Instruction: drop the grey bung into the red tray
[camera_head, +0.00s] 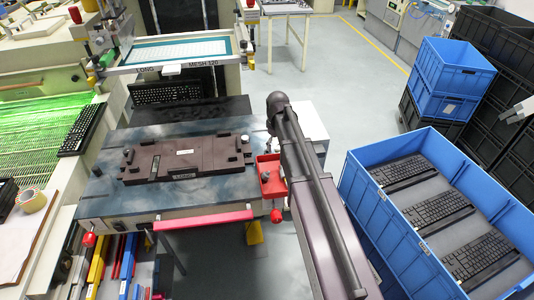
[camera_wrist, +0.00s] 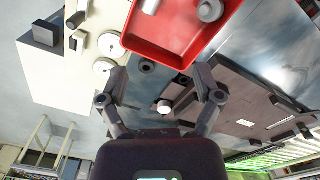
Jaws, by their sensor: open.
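The red tray (camera_head: 272,161) sits at the right edge of the work table, partly hidden by my arm. It also shows at the top of the wrist view (camera_wrist: 176,53). A grey cylinder (camera_wrist: 210,10), which looks like the grey bung, lies in the tray; a pale piece (camera_wrist: 150,5) is beside it, cut by the frame edge. A small pale-topped cylinder (camera_wrist: 164,106) stands outside the tray near the dark fixture; I cannot tell if it is a bung too. My gripper (camera_wrist: 161,82) is open, with nothing between its fingertips, beside the tray; the head view hides it.
A dark fixture plate (camera_head: 190,158) covers much of the table (camera_head: 110,205). A white surface with round pale discs (camera_wrist: 110,42) adjoins the tray. A blue crate (camera_head: 365,190) with several keyboards stands at the right. Floor (camera_head: 340,80) behind is clear.

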